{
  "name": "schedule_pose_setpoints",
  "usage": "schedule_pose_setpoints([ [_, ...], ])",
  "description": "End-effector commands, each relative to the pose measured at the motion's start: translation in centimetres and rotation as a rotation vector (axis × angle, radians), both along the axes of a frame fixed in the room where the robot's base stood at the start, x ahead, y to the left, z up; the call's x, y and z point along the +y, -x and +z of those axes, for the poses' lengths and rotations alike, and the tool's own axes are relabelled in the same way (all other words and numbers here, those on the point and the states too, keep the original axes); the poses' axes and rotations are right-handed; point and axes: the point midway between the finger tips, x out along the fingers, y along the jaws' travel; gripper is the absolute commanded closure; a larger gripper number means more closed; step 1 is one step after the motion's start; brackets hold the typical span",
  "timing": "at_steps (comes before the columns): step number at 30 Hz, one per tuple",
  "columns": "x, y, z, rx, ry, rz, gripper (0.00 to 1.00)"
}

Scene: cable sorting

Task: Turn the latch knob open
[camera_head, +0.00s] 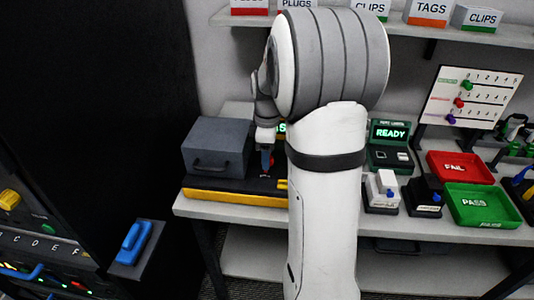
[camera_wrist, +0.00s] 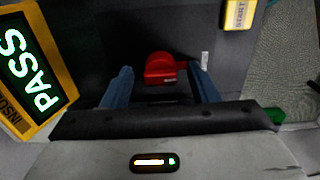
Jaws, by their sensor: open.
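The latch knob is red (camera_wrist: 160,68) and sits on a dark panel in the wrist view, with a small white label beside it. My gripper (camera_wrist: 161,76) is open, with one blue finger on each side of the knob. Gaps show between the fingers and the knob, and nothing is held. In the head view my gripper (camera_head: 267,164) points down over the dark base right of a grey box (camera_head: 213,142). My arm hides part of the bench there, and the knob is too small to make out clearly.
A yellow-framed tester with a lit PASS screen (camera_wrist: 24,62) stands close at left in the wrist view. A yellow labelled block (camera_wrist: 238,14) is at upper right. Right of my arm are a READY device (camera_head: 390,145), a red FAIL tray (camera_head: 459,168) and a green PASS tray (camera_head: 483,204).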

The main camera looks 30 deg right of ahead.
Motion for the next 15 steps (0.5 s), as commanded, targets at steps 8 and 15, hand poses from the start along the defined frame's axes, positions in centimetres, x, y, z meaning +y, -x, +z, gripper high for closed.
schedule_pose_setpoints([
  [8, 0.0, -0.1, 4.5, -0.005, 0.002, 0.0, 0.46],
  [15, 0.0, -0.1, 7.2, -0.002, 0.001, 0.0, 0.46],
])
